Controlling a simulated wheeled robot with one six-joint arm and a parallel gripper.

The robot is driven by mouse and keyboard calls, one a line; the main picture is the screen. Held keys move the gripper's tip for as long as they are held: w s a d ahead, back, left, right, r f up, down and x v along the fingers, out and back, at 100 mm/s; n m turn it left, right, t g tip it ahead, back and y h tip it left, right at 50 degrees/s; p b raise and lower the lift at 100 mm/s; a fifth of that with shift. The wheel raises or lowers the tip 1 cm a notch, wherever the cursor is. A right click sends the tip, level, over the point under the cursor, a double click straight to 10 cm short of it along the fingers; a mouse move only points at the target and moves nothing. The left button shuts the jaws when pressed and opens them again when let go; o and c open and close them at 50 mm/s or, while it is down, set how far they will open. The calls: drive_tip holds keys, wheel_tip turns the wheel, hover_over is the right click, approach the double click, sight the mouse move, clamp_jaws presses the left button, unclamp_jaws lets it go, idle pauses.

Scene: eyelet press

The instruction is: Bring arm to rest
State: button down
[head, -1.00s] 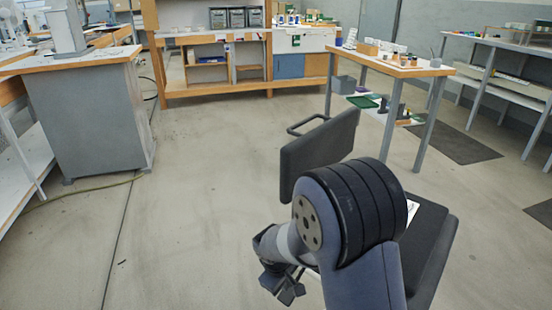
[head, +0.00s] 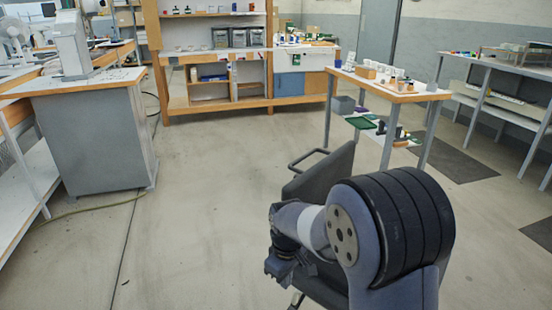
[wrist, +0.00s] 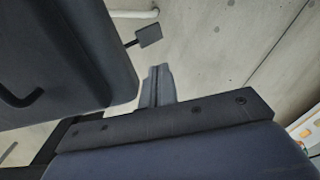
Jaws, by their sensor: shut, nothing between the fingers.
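My gripper (head: 279,270) hangs low at the end of my folded arm, left of the large dark joint in the head view. Its fingers also show in the wrist view (wrist: 157,84), shut together with nothing between them. The gripper is small and dark in the head view, and bare floor shows to its left. A dark chair (head: 322,173) stands just behind and beside it; my arm hides much of the chair. A large dark panel, apparently part of the chair (wrist: 60,50), fills the upper left of the wrist view, close to the fingers.
A grey bench (head: 100,140) stands at the left. A wooden shelf unit (head: 215,113) is at the back. A table (head: 400,97) with small items stands at the right, beyond the chair. Dark mats (head: 460,160) lie on the right. The middle floor (head: 200,210) is clear.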

drive_tip(key=shift+m, duration=0.3)
drive_tip(key=r, duration=0.1)
drive_tip(key=r+p, duration=0.1)
drive_tip(key=r, duration=0.1)
drive_tip(key=s+r, duration=0.1)
drive_tip(key=r, duration=0.1)
drive_tip(key=shift+d+r+p, duration=0.15)
drive_tip(key=shift+d+p, duration=0.15)
